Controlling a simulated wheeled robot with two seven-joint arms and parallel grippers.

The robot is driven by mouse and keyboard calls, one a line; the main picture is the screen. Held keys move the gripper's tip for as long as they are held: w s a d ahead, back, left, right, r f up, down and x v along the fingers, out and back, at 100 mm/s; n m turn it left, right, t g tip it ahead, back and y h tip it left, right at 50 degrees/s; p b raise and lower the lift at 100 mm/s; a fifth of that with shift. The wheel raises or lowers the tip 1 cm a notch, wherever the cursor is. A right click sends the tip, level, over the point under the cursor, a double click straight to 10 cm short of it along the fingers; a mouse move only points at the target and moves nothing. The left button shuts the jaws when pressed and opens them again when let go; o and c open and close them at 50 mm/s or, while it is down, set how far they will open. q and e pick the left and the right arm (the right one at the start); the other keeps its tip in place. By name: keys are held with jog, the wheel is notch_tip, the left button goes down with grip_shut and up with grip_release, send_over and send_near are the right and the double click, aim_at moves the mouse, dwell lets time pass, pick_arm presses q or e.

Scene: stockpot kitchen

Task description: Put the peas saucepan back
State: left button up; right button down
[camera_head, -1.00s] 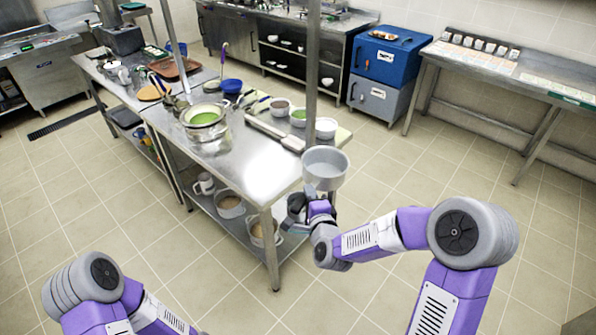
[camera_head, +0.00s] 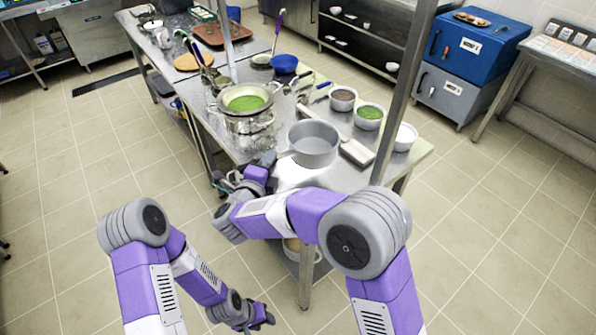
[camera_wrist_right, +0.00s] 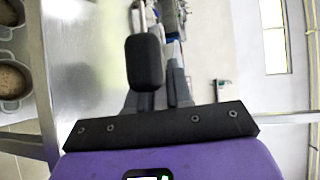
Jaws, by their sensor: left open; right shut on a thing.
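The grey saucepan (camera_head: 314,146) looks empty and upright in the head view, over the near right part of the steel table (camera_head: 292,176). I cannot tell whether its base touches the top. My right gripper (camera_head: 262,165) is beside it at the near left and is shut on its handle, which is mostly hidden. In the right wrist view, a dark rounded piece (camera_wrist_right: 145,62) stands by the fingers; the pan's body is not clear there. My left gripper (camera_head: 264,319) is open and low, in front of the table, apart from the pan.
A stockpot (camera_head: 250,126) topped by a basin of green contents (camera_head: 244,104) stands left of the pan. Bowls (camera_head: 343,100), (camera_head: 369,117), (camera_head: 405,137) and a long flat steel piece (camera_head: 357,153) lie to the right. A steel post (camera_head: 404,95) rises nearby. Pots (camera_wrist_right: 12,80) sit on the lower shelf.

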notch_tip(320, 180, down, 9)
jog(key=shift+s+b, duration=0.15)
jog(key=shift+b, duration=0.9)
jog(key=c, duration=1)
grip_release()
jog(key=shift+c, duration=0.2)
